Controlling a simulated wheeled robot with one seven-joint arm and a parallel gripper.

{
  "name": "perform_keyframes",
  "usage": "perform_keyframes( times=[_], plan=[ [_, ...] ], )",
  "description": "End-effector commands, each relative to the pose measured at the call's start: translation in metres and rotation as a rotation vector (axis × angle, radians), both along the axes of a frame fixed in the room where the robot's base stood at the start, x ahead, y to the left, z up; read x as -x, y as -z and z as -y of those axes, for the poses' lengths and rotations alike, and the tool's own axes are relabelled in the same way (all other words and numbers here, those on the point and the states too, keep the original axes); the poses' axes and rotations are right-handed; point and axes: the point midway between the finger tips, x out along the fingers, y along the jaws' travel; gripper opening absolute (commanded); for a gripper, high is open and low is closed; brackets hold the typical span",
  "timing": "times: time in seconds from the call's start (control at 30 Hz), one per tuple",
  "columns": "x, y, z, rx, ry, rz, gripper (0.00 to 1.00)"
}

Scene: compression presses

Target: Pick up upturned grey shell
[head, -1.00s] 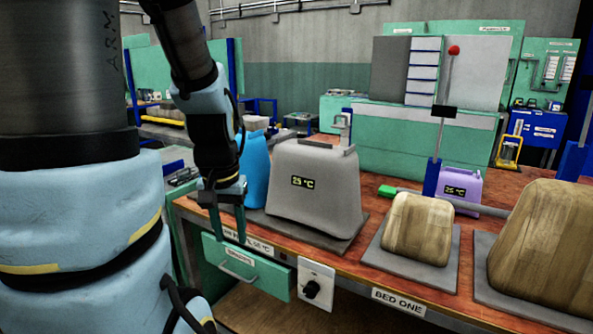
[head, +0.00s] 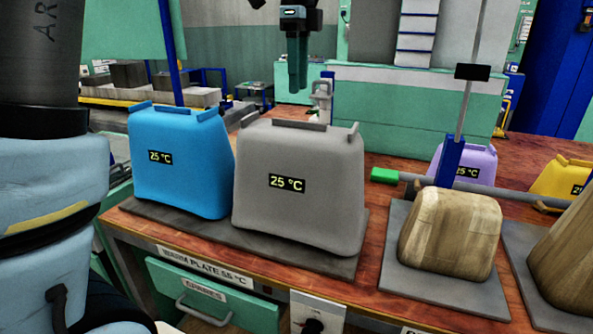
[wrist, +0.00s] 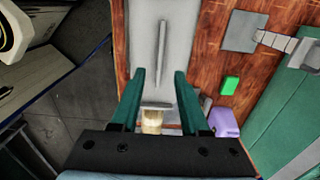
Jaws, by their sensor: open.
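The grey shell (head: 300,205) stands wide end down on a dark plate (head: 190,228) at the front of the bench. It has a "25 °C" display and a dark bar with small tabs on top. My gripper (head: 298,86) hangs above the shell's top, apart from it, its fingers pointing down and seen edge-on. In the wrist view my gripper (wrist: 160,76) is open and empty, its two green fingers spread. A grey surface with a raised ridge, apparently the shell's top (wrist: 177,42), lies beneath and beyond the fingertips.
A blue shell (head: 180,165) stands close against the grey one's left. A wooden block (head: 450,235) sits on a grey plate to the right, with a green-handled lever (head: 385,175) behind it. Purple (head: 470,160) and yellow (head: 560,178) shells stand farther right.

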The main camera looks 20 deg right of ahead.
Motion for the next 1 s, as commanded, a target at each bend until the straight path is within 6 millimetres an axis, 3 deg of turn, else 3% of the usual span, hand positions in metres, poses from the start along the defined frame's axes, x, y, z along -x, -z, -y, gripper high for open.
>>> perform_keyframes(
  times=[0.33,0.6,0.87,1.0],
  plan=[
    [0.000,0.032,0.000,-0.002,-0.003,-0.001,0.45],
    [0.000,0.068,0.000,0.000,-0.004,0.000,0.45],
    [0.000,0.073,0.000,0.001,-0.004,0.001,0.45],
    [-0.001,0.073,0.000,0.001,-0.004,0.001,0.33]
  ],
)
